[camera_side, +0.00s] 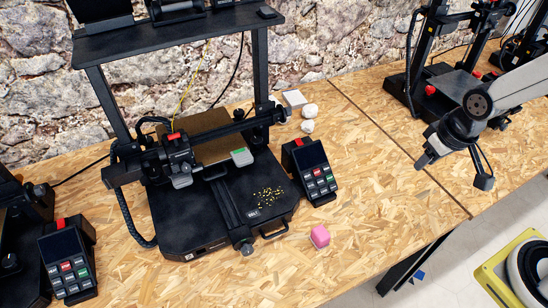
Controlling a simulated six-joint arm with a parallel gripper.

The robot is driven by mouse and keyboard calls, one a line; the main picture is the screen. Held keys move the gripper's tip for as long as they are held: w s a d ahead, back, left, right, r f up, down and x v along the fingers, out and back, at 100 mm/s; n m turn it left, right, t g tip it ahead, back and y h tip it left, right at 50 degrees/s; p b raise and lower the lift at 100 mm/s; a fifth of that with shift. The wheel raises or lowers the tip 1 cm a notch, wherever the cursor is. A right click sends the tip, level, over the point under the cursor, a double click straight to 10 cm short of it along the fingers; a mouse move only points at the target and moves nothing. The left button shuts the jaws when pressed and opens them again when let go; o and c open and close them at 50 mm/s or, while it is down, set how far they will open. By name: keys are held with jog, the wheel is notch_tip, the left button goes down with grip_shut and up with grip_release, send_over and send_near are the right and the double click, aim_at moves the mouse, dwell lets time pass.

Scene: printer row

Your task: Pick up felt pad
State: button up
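No object is plainly a felt pad from this view. A small pink, many-sided piece (320,236) lies on the wooden table in front of the middle printer. A grey piece with a green top edge (242,157) is at the printer's build plate. A flat pale block (294,98) lies behind the printer's right side, near two white lumps (309,118). My gripper (424,161) hangs above the right part of the table, well apart from all of these. Its fingers are small and dark, and their opening is unclear.
The middle printer (165,235) has yellow bits on its base. A control screen (313,172) stands at its right. Another printer (450,85) is at the back right. The chipboard table (375,215) is clear between the pink piece and my arm. A spool (525,270) is lower right.

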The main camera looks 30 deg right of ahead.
jog(key=o, duration=0.7)
jog(key=shift+a, duration=0.1)
jog(key=n+g, duration=0.2)
jog(key=n, duration=1.6)
send_over(321, 233)
jog(key=f, duration=1.6)
jog(key=shift+d+f, duration=0.35)
jog(key=shift+a+f+n+g, duration=0.3)
jog(key=shift+a+f, duration=0.1)
jog(key=shift+f, duration=0.1)
jog(key=shift+f, duration=0.1)
jog(key=shift+f, duration=1.15)
